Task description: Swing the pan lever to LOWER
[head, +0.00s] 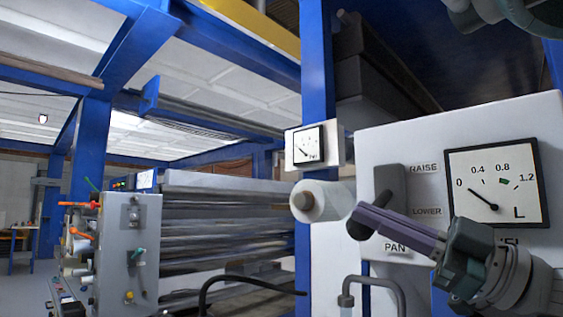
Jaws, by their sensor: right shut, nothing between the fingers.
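The pan lever's dark grey backing plate (389,187) is on the light panel, with RAISE (425,168) printed beside its upper part and LOWER (427,211) beside its lower part. A dark rounded knob (360,222) sticks out at the plate's lower left, about level with LOWER. My right gripper (378,217) comes in from the lower right, its purple-grey fingers shut and empty. The fingertips overlap the knob in the picture; I cannot tell whether they touch. The fingers hide the lever's shaft and part of the plate's lower end. My left gripper is not in view.
A PAN label (396,248) sits below the fingers. A litre gauge (497,187) at right has its needle near 0. A white roll (325,201) and a blue post (317,90) stand left of the panel. A bent grey pipe (372,281) rises below.

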